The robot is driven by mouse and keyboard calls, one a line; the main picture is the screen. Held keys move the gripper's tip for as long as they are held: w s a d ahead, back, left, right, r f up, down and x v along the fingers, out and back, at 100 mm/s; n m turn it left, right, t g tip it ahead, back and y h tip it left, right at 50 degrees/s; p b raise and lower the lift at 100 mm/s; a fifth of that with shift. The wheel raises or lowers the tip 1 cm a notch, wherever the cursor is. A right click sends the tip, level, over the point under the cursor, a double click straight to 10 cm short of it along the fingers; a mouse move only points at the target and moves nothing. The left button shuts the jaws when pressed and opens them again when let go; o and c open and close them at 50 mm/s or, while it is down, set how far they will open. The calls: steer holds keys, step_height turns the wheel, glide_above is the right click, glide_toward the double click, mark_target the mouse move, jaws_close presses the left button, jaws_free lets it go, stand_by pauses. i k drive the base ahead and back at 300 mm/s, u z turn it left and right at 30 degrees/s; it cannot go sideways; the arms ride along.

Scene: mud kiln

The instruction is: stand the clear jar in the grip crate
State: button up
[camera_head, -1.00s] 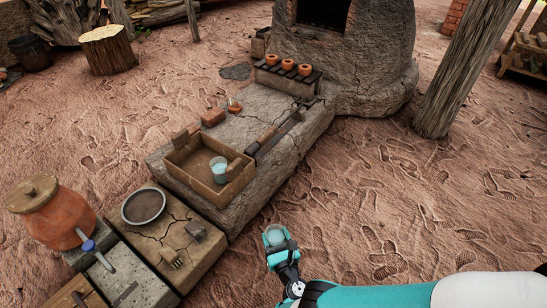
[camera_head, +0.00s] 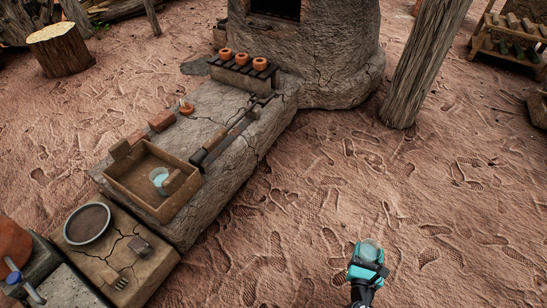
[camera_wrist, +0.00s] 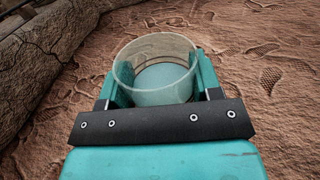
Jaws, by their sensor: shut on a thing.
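My gripper (camera_head: 367,266) is shut on a clear jar (camera_head: 371,249), held over bare ground well to the right of the stone ledge. In the wrist view the jar (camera_wrist: 155,66) sits open-mouthed between the teal fingers (camera_wrist: 157,88), with a pale blue-green lower part.
The stone ledge (camera_head: 222,180) also bears a long dark-handled tool (camera_head: 215,146), bricks (camera_head: 162,121) and a rack with orange pots (camera_head: 243,70). A lower block holds a round dark pan (camera_head: 87,223). A wooden post (camera_head: 422,70) stands right of the kiln. The ground between is clear.

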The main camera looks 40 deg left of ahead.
mark_target(141, 174)
steer(key=u, duration=1.05)
